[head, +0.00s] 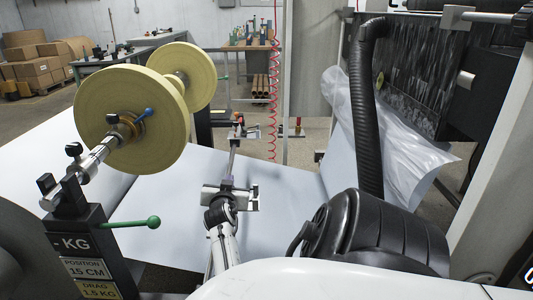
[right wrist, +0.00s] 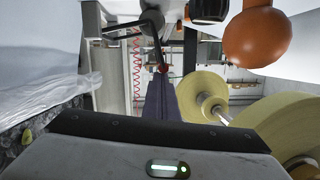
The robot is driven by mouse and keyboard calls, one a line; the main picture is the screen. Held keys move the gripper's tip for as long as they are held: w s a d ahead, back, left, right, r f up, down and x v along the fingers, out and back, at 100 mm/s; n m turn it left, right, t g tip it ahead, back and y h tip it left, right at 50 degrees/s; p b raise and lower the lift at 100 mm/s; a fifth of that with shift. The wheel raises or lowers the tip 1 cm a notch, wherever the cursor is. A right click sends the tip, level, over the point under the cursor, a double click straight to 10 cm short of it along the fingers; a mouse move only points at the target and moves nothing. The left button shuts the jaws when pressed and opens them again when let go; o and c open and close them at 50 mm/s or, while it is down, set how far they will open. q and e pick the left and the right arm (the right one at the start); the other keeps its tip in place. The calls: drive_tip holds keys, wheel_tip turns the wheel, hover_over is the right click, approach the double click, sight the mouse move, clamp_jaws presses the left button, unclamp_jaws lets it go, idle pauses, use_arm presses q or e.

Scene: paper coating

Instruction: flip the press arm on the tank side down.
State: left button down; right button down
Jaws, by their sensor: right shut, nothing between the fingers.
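My right gripper (head: 229,184) reaches up from the bottom middle of the head view, with its fingers together and empty, above the pale sheet. In the right wrist view its dark fingers (right wrist: 161,68) point away from the camera, close to a thin bent black bar (right wrist: 150,24) near their tips. I cannot tell whether they touch it. An orange ball knob (right wrist: 257,38) shows large at the upper right of that view. I cannot tell which part is the tank-side press arm. My left gripper is out of view.
Yellow rolls (head: 130,125) on a shaft stand at the left, above a black stand with a green-knobbed lever (head: 153,221). A black corrugated hose (head: 366,115) and clear plastic film (head: 390,140) stand at the right. A red coiled cord (head: 273,90) hangs behind my right gripper.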

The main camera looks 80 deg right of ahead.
wheel_tip(320, 180, up, 10)
drive_tip(key=p, duration=0.2)
idle(0.7)
